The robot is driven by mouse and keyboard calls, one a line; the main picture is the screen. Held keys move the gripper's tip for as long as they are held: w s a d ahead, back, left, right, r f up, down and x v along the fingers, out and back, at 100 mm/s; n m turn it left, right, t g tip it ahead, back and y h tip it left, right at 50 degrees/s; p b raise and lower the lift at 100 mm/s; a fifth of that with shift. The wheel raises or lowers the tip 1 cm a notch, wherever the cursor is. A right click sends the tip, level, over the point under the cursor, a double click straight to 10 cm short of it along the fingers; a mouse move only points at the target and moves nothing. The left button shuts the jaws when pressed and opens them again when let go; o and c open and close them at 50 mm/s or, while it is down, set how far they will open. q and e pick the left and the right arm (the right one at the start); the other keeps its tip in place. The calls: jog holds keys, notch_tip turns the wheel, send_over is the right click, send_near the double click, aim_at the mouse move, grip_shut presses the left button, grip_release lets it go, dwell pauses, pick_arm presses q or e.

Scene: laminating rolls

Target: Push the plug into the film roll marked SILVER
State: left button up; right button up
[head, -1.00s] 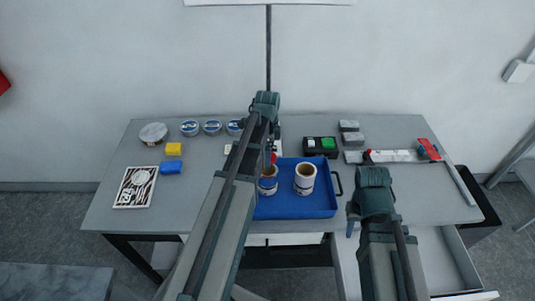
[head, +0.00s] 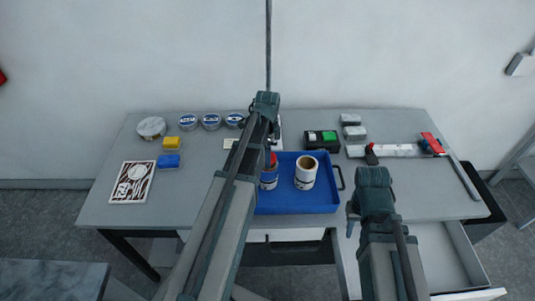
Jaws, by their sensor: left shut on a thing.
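Two film rolls stand upright in the blue tray (head: 325,207). The left roll (head: 268,181) is partly hidden by my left arm. The right roll (head: 306,174) is in clear view with its core open at the top. The print on both is too small to read, so I cannot tell which is marked SILVER. My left gripper (head: 271,152) is mostly hidden behind its own arm. It is shut on a red plug (head: 273,160) at the top of the left roll; how deep the plug sits is unclear. My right gripper (head: 351,222) is right of the tray, its fingers mostly hidden.
Several round tins (head: 187,121) line the back left. A black box (head: 321,141) and a trimmer (head: 405,150) are behind and right. An open drawer (head: 455,265) juts out front right.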

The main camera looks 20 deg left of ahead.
pick_arm(q)
jog(key=shift+f+b, duration=0.95)
jog(key=shift+f, duration=0.1)
jog(key=shift+s+d+f+b, duration=0.15)
jog(key=shift+s+f+b, duration=0.05)
jog(key=shift+s+b, duration=0.2)
jog(key=shift+s+d, duration=0.15)
jog(key=o, duration=1.2)
jog(key=shift+f, duration=0.1)
jog(key=shift+c, duration=0.2)
jog(key=shift+w+r+p, duration=0.25)
jog(key=shift+r+p, duration=0.35)
jog(key=shift+p, duration=0.1)
notch_tip(320, 180, up, 14)
jog(key=p, duration=1.3)
jog(key=shift+f, duration=0.25)
